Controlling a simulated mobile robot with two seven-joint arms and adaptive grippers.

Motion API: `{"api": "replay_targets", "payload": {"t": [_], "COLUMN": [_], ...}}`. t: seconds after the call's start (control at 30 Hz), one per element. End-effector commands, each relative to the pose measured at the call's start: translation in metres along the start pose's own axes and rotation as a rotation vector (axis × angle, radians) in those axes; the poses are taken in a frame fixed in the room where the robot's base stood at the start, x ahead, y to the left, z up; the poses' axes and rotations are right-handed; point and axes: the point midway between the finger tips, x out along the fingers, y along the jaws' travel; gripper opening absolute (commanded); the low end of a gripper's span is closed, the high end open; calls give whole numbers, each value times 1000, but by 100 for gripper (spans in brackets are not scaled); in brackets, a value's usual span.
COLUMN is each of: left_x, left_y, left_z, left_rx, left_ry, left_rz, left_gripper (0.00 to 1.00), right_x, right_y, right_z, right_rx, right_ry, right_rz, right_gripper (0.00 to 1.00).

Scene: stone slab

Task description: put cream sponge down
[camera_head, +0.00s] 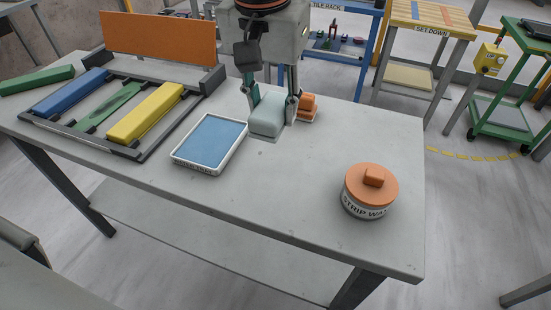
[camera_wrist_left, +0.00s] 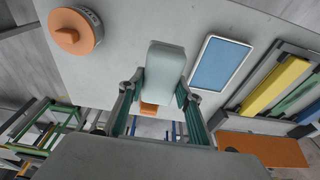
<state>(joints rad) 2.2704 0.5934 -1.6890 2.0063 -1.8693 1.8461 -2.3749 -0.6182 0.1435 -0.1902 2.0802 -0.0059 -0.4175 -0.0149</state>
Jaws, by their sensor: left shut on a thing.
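The cream sponge is a pale, rounded block (camera_head: 266,117) between the fingers of my left gripper (camera_head: 271,103). My left gripper is shut on it from both sides. The sponge is over the stone slab (camera_head: 270,200), right of the blue-topped tray; I cannot tell whether it touches the slab. In the left wrist view the sponge (camera_wrist_left: 165,62) sticks out beyond the fingertips (camera_wrist_left: 160,86). My right gripper is not in view.
A white-rimmed tray with a blue pad (camera_head: 211,140) lies just left. An orange block (camera_head: 308,107) is close behind on the right. An orange-lidded tub (camera_head: 370,190) stands front right. A dark rack holds a yellow bar (camera_head: 146,112) and others. The slab's front middle is clear.

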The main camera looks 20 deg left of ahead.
Motion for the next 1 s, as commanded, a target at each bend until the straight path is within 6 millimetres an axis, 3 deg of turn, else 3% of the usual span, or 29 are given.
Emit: {"api": "replay_targets", "payload": {"t": [0.03, 0.23, 0.4, 0.57, 0.83, 1.0], "left_x": [19, 60, 73, 82, 126, 130], "left_y": [0, 0, 1, 1, 1, 1], "left_z": [3, 11, 13, 15, 23, 24], "left_rx": [2, 1, 1, -1, 1, -1], "left_ry": [-10, -8, -2, -2, -7, 0], "left_rz": [0, 0, 1, 0, 0, 0], "left_gripper": [0, 0, 0, 0, 0, 0], "right_x": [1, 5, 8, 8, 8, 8], "right_y": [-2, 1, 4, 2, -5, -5], "right_z": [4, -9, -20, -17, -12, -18], "right_rx": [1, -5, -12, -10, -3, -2], "right_ry": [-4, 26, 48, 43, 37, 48], "right_rz": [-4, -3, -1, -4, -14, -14], "right_gripper": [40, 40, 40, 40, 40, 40]}}
